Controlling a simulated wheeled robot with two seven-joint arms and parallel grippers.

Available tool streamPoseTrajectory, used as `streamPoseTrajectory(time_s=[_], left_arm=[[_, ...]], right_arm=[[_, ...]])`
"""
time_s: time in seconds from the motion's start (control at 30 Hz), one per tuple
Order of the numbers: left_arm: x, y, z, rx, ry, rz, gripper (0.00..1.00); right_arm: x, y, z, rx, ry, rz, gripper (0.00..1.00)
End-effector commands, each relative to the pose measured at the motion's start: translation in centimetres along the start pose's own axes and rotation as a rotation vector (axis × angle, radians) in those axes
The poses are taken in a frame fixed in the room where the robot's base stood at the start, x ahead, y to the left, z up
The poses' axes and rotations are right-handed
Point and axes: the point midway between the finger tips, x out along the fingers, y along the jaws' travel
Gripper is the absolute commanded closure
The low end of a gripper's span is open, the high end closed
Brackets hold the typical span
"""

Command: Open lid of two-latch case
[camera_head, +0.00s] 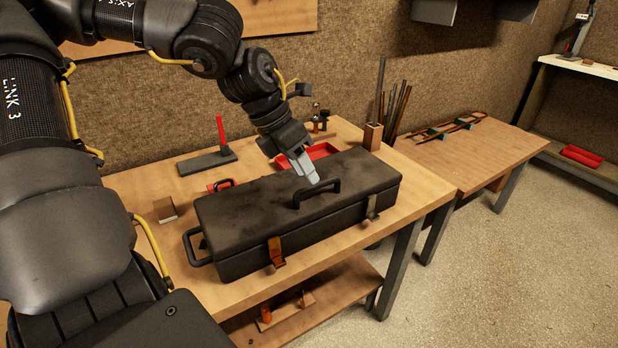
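A long dark case (245,219) lies on the wooden workbench with its lid down. A black handle (317,194) stands on top of the lid, and another handle (197,247) is on the left end. Two latches are on the front face: an orange-brown one (276,252) at left and a greyish one (372,207) at right. My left gripper (313,178) is over the lid, its pale fingers pointing down just beside the top handle. I cannot tell whether it touches the handle, and the finger gap is not clear. My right gripper is out of view.
A red tray (307,155) and a grey block with a red upright tool (207,161) stand behind the case. A wooden holder with rods (373,135) is at the back right. A second bench (465,160) is at right, with open floor in front.

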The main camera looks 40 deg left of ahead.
Motion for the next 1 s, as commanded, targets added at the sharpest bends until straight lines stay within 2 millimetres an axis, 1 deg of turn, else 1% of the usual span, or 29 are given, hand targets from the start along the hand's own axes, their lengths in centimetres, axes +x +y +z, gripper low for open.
streamPoseTrajectory(time_s=[0.03, 0.2, 0.33, 0.53, 0.57, 0.8, 0.83, 1.0], left_arm=[[0.8, 0.0, -0.1, 0.0, 0.004, 0.0, 0.66], [2.3, 0.0, 0.0, 0.001, 0.001, 0.0, 0.66], [2.6, 0.0, 0.0, 0.001, 0.0, 0.0, 0.66], [2.6, 0.0, 0.0, 0.0, 0.0, 0.0, 0.66], [2.6, 0.0, 0.0, 0.0, 0.0, 0.0, 0.67], [2.6, 0.0, 0.0, 0.0, 0.0, 0.0, 0.98], [2.6, 0.0, 0.0, 0.0, 0.0, 0.0, 1.0], [2.6, 0.0, 0.0, 0.0, -0.001, 0.001, 1.0]], right_arm=[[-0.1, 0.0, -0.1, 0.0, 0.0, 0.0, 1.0], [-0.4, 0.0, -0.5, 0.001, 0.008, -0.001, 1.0], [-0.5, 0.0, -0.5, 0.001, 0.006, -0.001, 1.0], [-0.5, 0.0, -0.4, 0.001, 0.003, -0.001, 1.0], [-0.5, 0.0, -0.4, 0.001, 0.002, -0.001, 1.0], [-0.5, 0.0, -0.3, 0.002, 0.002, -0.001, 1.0], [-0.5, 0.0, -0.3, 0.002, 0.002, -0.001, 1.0], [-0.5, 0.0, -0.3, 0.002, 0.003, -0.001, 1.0]])
